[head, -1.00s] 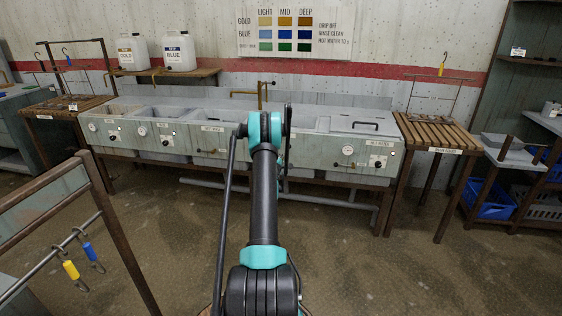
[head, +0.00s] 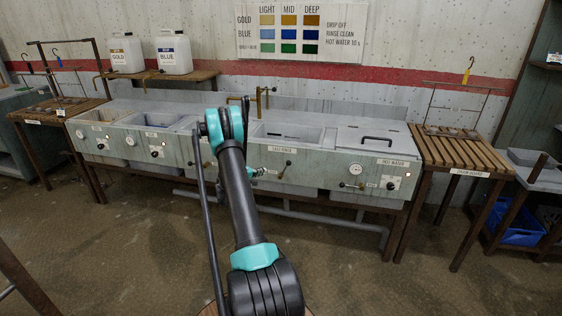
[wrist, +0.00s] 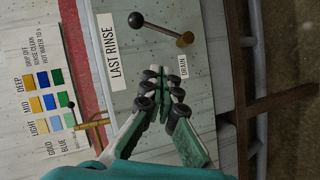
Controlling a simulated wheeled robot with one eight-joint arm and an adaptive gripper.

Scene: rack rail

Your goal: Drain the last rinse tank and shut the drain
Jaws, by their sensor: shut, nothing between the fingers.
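The last rinse tank (head: 318,130) is an open grey basin in the middle of the bench; I cannot tell its water level. Its LAST RINSE label (wrist: 114,58) is on the front panel. The drain lever (wrist: 158,29) has a black knob and a brass pivot beside the DRAIN label (wrist: 184,66). In the head view the lever (head: 284,170) stands up from its pivot, tilted right. My gripper (wrist: 165,82) is shut and empty, close to the panel and apart from the lever. In the head view my gripper (head: 256,172) is partly hidden behind my arm, left of the lever.
A lidded hot water tank (head: 375,139) with its own valve is to the right, then a slatted drain board (head: 455,150). A brass tap (head: 261,98) stands behind the basins. Pipes (head: 300,213) run below. Gold and blue jugs (head: 174,54) sit on a shelf. The floor in front is open.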

